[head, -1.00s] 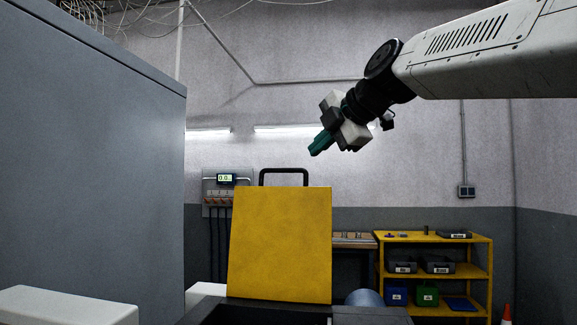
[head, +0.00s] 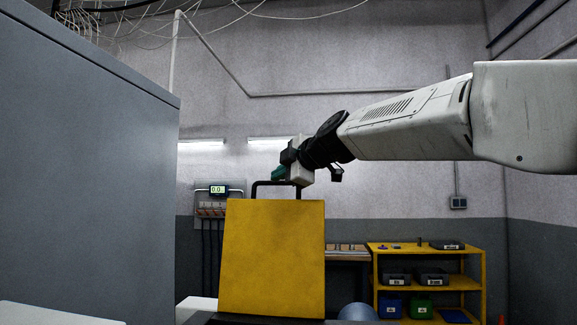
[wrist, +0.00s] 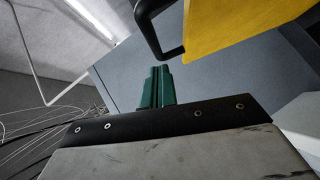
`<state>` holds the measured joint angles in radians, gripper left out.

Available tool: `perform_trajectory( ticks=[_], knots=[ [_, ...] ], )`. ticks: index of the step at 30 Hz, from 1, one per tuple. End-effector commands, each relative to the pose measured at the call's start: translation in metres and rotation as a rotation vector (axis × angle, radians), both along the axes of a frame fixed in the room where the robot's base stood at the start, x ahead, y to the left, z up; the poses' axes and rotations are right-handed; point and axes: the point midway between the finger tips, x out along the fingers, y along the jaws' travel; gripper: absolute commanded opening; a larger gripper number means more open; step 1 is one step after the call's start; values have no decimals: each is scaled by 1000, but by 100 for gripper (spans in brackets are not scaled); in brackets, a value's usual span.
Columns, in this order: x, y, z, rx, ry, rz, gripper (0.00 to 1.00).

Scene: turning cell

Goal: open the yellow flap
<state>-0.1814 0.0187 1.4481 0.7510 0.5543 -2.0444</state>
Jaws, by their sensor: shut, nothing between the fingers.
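The yellow flap (head: 271,258) stands upright in the head view, with a black bar handle (head: 276,184) on its top edge. In the wrist view the flap (wrist: 235,22) fills the upper right, and its handle (wrist: 158,32) reaches down toward the fingertips.
A tall grey cabinet (head: 85,190) stands close on the left. Behind the flap are a wall panel with a display (head: 218,190) and a yellow shelf (head: 430,247) with boxes. The air right of the flap, under my arm, is clear.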

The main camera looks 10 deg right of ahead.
Motion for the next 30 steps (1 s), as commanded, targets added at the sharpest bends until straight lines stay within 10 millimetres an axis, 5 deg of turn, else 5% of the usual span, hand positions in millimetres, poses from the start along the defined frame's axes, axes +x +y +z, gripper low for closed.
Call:
perform_trajectory(
  ticks=[6, 20, 30],
  knots=[
    [18, -5, -8, -1, 0, -1, 0],
    [24, -7, -10, 1, 8, 0, 0],
    [80, -22, -25, 32, 123, 0, 0]
  ],
)
